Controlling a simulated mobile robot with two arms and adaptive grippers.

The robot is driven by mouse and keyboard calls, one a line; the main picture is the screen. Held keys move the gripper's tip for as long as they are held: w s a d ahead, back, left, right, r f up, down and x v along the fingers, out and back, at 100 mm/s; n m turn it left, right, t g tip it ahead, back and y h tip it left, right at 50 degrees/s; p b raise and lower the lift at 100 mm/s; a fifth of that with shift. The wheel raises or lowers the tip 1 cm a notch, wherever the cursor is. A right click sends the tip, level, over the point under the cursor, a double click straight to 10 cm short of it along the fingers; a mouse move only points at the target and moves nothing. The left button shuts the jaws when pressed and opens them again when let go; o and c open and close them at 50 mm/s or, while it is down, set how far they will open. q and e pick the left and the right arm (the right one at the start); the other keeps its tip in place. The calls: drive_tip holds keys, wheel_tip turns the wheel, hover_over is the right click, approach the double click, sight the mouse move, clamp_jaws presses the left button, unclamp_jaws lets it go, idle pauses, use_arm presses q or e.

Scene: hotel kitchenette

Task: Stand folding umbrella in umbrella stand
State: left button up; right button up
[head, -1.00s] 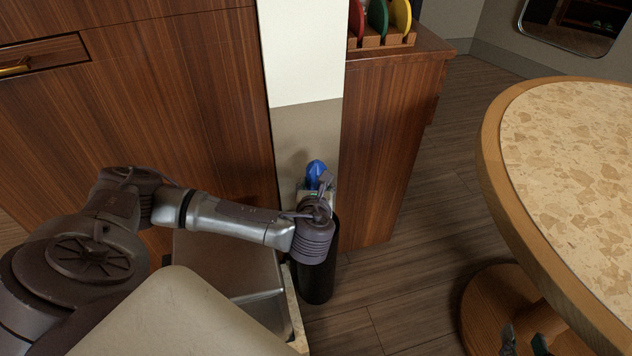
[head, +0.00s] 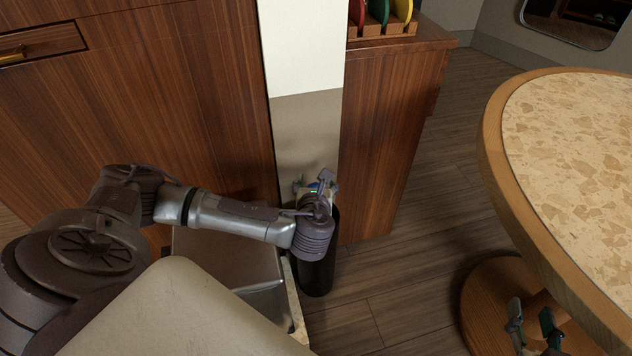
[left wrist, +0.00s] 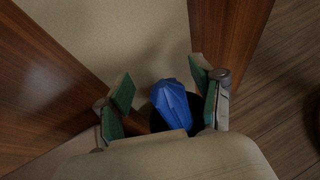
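The blue folding umbrella (left wrist: 174,105) is in the left wrist view, its closed end pointing up out of the dark opening of the stand. In the head view little of it shows behind my gripper. The black cylindrical umbrella stand (head: 317,276) is on the floor beside the wall pillar, its top hidden by my left wrist. My left gripper (head: 317,186) is above the stand. In the left wrist view its green-padded fingers are spread on both sides of the umbrella, with gaps. My right gripper (head: 534,318) is at the lower right, open and empty.
A round-edged table (head: 560,140) stands at the right, its wooden base (head: 485,300) near my right gripper. Wooden cabinets (head: 180,110) and a pale pillar (head: 305,120) are behind the stand. The floor (head: 410,260) between stand and table is clear.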

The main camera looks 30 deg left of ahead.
use_arm(q)
drive_tip(key=shift+o, duration=0.5)
drive_tip(key=shift+f, duration=0.1)
drive_tip(key=shift+s+d, duration=0.15)
drive_tip(key=shift+s, duration=0.05)
drive_tip(key=v, duration=1.1)
drive_tip(key=shift+s+r, duration=0.25)
drive_tip(key=shift+d, duration=0.1)
